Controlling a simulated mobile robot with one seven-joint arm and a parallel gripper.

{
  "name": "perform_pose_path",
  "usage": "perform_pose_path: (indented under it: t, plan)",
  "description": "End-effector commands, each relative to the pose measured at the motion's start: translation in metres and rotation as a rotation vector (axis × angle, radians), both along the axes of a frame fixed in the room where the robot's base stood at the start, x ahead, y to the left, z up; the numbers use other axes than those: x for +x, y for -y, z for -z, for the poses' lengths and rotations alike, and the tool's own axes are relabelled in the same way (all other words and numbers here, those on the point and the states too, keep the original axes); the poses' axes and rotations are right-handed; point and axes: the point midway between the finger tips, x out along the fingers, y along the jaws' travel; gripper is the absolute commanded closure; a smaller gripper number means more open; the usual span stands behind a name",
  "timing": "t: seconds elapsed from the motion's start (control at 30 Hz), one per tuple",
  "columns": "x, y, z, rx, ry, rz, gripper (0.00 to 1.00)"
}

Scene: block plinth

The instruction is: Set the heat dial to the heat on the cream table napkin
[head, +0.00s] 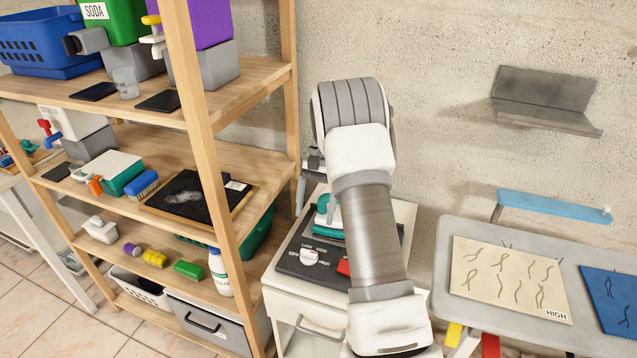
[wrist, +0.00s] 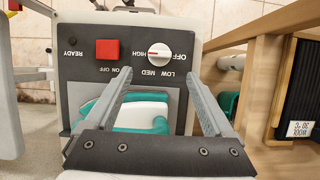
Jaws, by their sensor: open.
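The cream table napkin (head: 507,278) lies flat on the grey board at right in the head view; its corner label reads HIGH. The white heat dial (wrist: 160,55) sits on a dark panel, with OFF, LOW, MED and HIGH printed around it, upside down in the wrist view. A red mark shows on the dial; I cannot tell surely which word it points to. The dial also shows in the head view (head: 309,257). My gripper (wrist: 160,76) is open and empty, its fingertips short of the dial, one to each side in the picture.
A red switch (wrist: 109,49) marked ON OFF is beside the dial. A teal and white object (wrist: 135,110) lies under my fingers. A wooden shelf (head: 205,130) with several goods stands left of the panel. A blue napkin (head: 610,300) lies right of the cream one, its label cut off.

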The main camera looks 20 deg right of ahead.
Motion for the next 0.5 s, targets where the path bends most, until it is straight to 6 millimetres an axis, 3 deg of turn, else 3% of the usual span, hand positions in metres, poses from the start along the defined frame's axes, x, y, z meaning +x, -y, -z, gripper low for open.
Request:
perform_pose_path:
  t: [0.2,0.5]
  plan:
    - [0.013,0.014,-0.046,-0.002,0.002,0.000,0.12]
    - [0.019,0.020,-0.068,-0.001,-0.001,0.000,0.12]
